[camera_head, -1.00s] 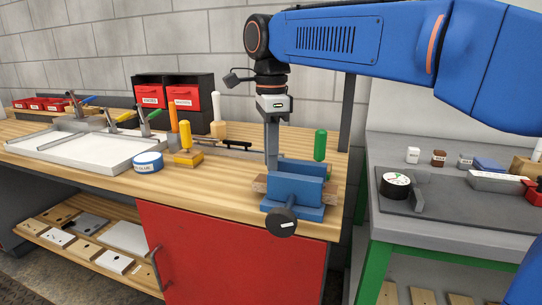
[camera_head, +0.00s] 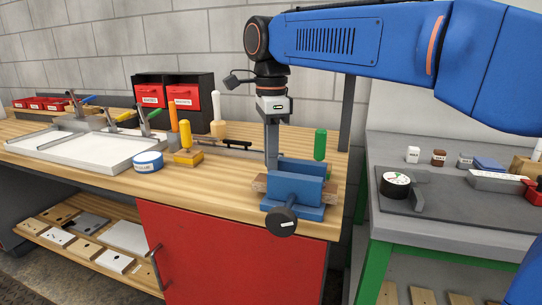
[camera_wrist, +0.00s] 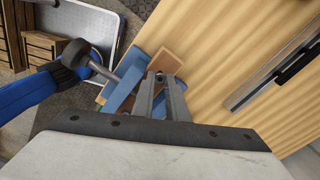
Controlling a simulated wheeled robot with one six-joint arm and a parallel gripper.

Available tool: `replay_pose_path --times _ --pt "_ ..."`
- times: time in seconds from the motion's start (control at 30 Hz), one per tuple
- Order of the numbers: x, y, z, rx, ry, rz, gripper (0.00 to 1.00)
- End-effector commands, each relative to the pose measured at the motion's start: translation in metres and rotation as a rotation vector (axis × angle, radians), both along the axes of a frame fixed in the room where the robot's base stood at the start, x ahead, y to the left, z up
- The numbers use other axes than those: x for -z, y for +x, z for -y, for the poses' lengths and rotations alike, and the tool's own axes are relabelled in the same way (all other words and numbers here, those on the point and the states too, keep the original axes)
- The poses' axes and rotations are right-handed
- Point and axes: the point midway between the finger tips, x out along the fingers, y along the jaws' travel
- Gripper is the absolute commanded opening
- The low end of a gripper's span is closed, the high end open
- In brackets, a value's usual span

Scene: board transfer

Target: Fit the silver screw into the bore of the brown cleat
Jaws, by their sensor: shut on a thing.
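The brown cleat (camera_head: 260,184) is clamped in a blue vise (camera_head: 295,190) at the right front corner of the wooden bench. The cleat also shows in the wrist view (camera_wrist: 167,61) between the blue jaws. My gripper (camera_head: 272,164) points straight down at the vise, its fingertips at the back of the jaws, over or beside the cleat. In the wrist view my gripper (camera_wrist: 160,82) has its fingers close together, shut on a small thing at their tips. The silver screw cannot be made out clearly, and the cleat's bore is hidden from view.
A green-handled tool (camera_head: 320,145) stands just behind the vise. A yellow-handled block (camera_head: 188,157), a blue tape roll (camera_head: 148,162) and a white tray (camera_head: 85,150) lie to the left. The bench top between them and the vise is clear.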

Motion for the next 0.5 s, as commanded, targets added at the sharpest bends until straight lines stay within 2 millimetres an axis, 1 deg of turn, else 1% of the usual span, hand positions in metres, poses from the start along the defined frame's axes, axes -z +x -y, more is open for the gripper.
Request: replay_pose_path --times 0.5 --pt "0.0092 0.0 0.0 0.0 0.0 0.0 0.0"
